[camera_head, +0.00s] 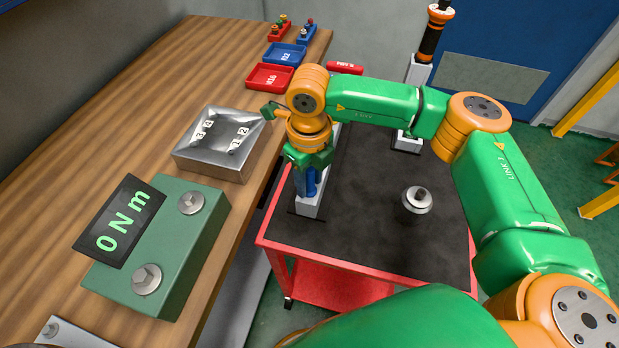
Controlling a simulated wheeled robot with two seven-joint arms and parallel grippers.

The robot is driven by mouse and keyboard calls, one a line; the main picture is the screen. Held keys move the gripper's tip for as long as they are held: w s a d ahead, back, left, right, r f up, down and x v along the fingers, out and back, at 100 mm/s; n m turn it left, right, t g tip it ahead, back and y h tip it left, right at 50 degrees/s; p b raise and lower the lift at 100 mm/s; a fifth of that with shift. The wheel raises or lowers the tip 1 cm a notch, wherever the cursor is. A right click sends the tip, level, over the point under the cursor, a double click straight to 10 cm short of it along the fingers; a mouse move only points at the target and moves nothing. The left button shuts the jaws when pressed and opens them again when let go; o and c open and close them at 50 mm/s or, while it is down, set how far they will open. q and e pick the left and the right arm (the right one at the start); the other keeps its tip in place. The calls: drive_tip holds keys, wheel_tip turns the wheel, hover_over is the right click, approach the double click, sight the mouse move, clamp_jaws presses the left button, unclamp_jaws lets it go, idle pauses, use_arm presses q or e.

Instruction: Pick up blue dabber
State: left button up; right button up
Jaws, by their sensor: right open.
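The blue dabber (309,182) stands upright at the grey-white holder (311,206) on the near left part of the red cart. My right gripper (308,167) points down over it from above. Its fingers are open around or just above the dabber's upper part, and the wrist hides the top. I cannot tell whether the fingers touch it. My left gripper is out of view.
The cart's black top (360,225) carries a round grey metal piece (417,200). A black and orange tool (431,40) stands in a white holder (416,75) behind. The wooden bench (120,130) at left holds a torque display (120,222), a metal box (217,155) and small trays.

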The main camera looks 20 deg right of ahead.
clamp_jaws()
drive_tip(key=shift+r, duration=0.4)
wheel_tip(320, 180, up, 9)
drive_tip(key=shift+r+b, duration=0.15)
drive_tip(key=shift+b, duration=0.7)
